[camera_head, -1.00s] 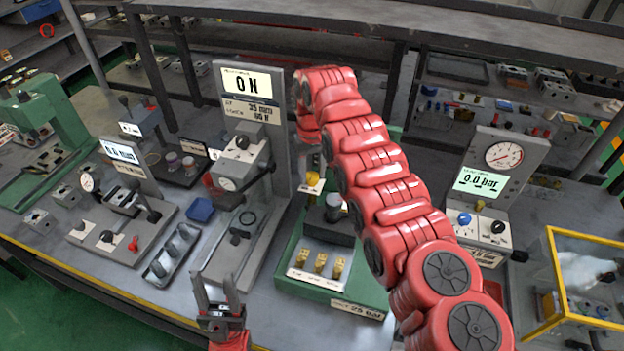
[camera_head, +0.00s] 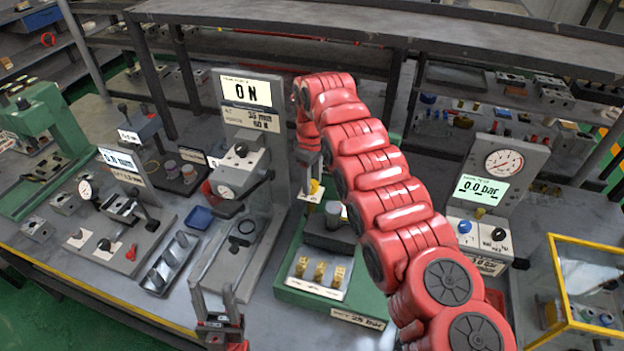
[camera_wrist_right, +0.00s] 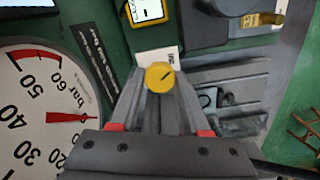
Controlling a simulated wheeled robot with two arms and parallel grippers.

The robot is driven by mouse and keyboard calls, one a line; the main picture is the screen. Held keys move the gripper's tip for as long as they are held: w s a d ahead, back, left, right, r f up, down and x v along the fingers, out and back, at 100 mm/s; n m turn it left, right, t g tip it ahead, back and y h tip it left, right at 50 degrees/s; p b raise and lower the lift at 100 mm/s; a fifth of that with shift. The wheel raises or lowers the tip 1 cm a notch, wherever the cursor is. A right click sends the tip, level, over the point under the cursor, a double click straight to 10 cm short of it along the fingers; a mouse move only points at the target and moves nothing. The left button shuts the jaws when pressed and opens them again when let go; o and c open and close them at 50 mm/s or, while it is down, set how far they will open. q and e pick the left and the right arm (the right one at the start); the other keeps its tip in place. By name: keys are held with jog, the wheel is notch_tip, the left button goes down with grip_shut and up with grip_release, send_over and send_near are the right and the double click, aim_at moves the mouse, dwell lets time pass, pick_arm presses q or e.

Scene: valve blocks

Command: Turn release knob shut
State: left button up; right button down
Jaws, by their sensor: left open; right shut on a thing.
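The yellow release knob (camera_head: 314,187) sits on the green test station, below the end of my right arm in the head view. In the right wrist view its round top, with a dark pointer line, shows (camera_wrist_right: 160,77) between the fingertips. My right gripper (camera_head: 311,177) is shut on this knob, reaching down from above; its fingers also show in the right wrist view (camera_wrist_right: 160,90). A white label lies behind the knob. My left gripper (camera_head: 213,292) is open and empty at the table's front edge, left of the green station.
A round gauge with a red needle (camera_wrist_right: 48,115) lies left of the fingers. The green base (camera_head: 308,303) carries several brass fittings. A grey test stand reading 0 N (camera_head: 246,91) stands to the left, and a 0.0 bar gauge stand (camera_head: 497,170) to the right.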

aim_at(312, 183)
dwell(0.4)
jog(key=shift+c, duration=1.9)
grip_release()
notch_tip(312, 183, up, 6)
jog(key=p, duration=0.2)
jog(key=shift+w+f+p, duration=0.1)
jog(key=shift+f+p, duration=0.15)
jog(key=shift+p, duration=0.05)
notch_tip(312, 183, up, 12)
jog(key=p, duration=1.2)
jog(key=shift+f, duration=0.1)
